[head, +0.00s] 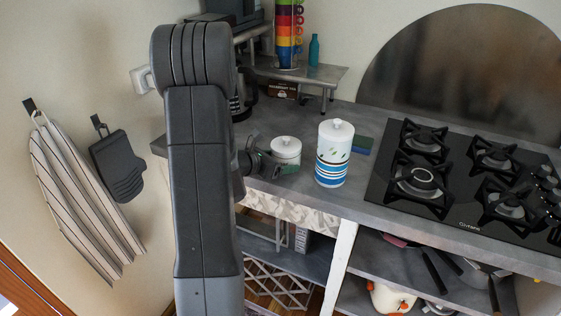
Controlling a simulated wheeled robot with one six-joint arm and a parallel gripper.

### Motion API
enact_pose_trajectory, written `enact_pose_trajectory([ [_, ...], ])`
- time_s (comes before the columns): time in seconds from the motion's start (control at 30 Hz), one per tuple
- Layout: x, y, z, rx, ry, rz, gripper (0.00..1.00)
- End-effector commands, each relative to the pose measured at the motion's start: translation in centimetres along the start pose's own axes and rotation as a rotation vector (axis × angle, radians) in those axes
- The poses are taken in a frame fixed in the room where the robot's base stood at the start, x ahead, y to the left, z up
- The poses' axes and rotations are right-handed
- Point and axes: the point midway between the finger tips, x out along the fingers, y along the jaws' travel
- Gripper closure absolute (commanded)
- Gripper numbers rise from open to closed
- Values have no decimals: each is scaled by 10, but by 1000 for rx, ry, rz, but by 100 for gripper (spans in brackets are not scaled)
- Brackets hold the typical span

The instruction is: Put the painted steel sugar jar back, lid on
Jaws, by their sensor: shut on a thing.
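A short white jar (287,157) with a knobbed lid (286,143) on it is on the counter's near left part. My gripper (279,165) is at its front left, shut on this jar as far as I can see; the fingers cover part of its lower body, so I cannot tell whether its base touches the counter. A taller white jar (333,160) with blue and dark stripes and green leaf marks stands upright to the right, apart from my gripper. Its white lid (337,130) is on. No readable label shows which jar holds sugar.
A black gas hob (465,185) fills the right. A small grey shelf (315,74) with stacked coloured cups (288,35) and a teal bottle (314,50) stands behind. The counter's front edge is close to both jars.

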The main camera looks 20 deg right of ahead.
Motion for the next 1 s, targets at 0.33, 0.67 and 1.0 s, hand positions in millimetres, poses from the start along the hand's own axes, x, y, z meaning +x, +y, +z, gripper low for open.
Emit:
enact_pose_trajectory([
  [0.33,1,0,-2,0,1,0,2],
  [0.67,0,0,0,0,1,-1,0],
  [1.0,-56,2,0,0,-1,6,0],
])
